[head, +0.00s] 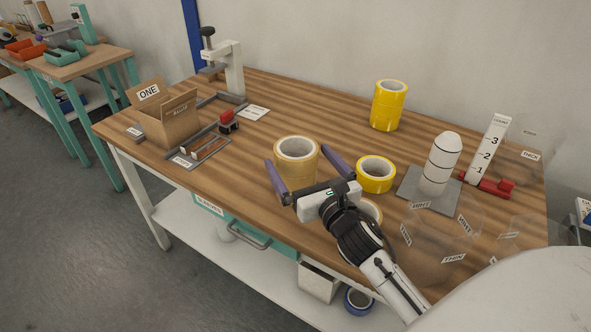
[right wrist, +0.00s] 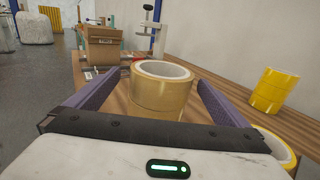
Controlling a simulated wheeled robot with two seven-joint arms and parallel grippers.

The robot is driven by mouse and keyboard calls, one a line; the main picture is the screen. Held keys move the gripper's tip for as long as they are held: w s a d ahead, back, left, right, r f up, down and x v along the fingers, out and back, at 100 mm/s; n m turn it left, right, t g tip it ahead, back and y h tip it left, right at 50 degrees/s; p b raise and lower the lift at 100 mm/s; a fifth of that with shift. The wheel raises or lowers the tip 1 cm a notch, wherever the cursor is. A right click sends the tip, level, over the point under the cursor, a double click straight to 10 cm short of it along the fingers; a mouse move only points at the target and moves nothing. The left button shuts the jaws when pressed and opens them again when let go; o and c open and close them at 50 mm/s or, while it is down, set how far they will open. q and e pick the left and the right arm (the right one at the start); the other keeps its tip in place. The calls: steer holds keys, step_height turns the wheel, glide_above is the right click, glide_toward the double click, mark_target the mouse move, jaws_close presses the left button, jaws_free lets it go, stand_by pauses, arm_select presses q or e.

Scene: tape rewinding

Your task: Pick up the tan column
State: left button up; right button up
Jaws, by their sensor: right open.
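The tan column (head: 297,166) is a stack of tan tape rolls standing upright on the wooden table, near its front middle. It also shows in the right wrist view (right wrist: 160,92), between the two purple fingers. My right gripper (head: 303,167) is open, with one finger on each side of the column. In the right wrist view a gap shows between the column and each finger (right wrist: 158,92). The column's lower front is partly hidden behind my gripper. My left gripper is not in view.
A yellow roll (head: 375,175) lies just right of my right finger. A taller yellow stack (head: 388,105) stands farther back. A white post (head: 440,163) on a grey plate and a number scale (head: 488,150) stand right. A cardboard box (head: 167,118) and a press (head: 228,68) stand left.

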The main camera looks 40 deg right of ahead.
mark_target(289, 143)
steer(key=w, duration=0.2)
steer(key=w+d, duration=0.1)
steer(key=shift+w, duration=0.4)
steer(key=shift+a, duration=0.1)
steer(key=c, duration=1.7)
steer(key=shift+r, duration=0.15)
steer(key=c, duration=0.3)
